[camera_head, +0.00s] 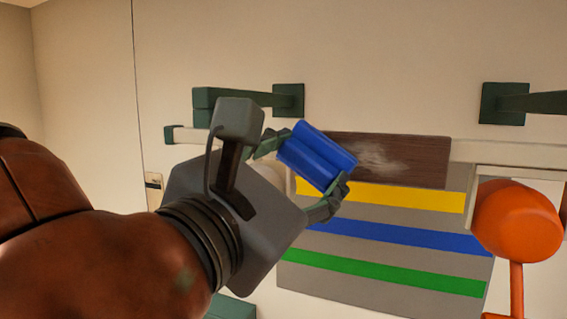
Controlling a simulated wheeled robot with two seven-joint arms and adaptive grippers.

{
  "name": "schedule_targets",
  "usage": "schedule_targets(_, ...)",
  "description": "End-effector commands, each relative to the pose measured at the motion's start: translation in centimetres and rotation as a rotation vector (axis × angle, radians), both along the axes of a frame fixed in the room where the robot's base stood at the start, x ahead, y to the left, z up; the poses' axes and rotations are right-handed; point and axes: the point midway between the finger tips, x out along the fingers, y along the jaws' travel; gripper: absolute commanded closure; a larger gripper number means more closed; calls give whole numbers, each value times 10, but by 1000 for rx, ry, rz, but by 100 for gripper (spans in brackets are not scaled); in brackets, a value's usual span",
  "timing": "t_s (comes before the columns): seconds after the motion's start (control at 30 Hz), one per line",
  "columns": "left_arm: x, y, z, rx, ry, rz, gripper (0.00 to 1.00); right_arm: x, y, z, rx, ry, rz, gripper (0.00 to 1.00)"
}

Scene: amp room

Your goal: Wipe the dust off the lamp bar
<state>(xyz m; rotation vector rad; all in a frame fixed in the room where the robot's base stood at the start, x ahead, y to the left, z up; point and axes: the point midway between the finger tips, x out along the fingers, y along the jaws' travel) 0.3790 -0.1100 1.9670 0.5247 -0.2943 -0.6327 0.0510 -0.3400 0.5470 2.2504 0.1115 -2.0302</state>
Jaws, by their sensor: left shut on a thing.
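My left gripper (318,158) comes in from the left and is shut on a blue ridged block (328,152), one green finger at each end. The lamp bar seems to be the long pale bar (505,152) running across the wall; a dark brown wood-grained length (425,160) sits in its line. A whitish dusty smear (378,158) lies on the brown part, just right of the blue block. The block overlaps the brown part's left end in the picture; I cannot tell whether they touch. My right gripper is not in view.
Dark green brackets (289,100) (503,104) stand out from the wall above the bar. Below hangs a grey panel (385,212) with yellow, blue and green stripes. An orange rounded thing (518,222) on an orange post is at the right.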

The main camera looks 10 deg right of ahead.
Motion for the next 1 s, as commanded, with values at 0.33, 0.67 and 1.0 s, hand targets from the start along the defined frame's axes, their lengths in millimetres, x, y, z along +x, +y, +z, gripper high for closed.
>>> schedule_targets(0.33,6,-4,0,0,-1,-1,69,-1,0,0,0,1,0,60)
schedule_targets(0.67,5,-8,0,0,-2,-1,69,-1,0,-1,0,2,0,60)
schedule_targets(1.0,-11,-28,0,0,-2,-2,69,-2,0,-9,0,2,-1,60)
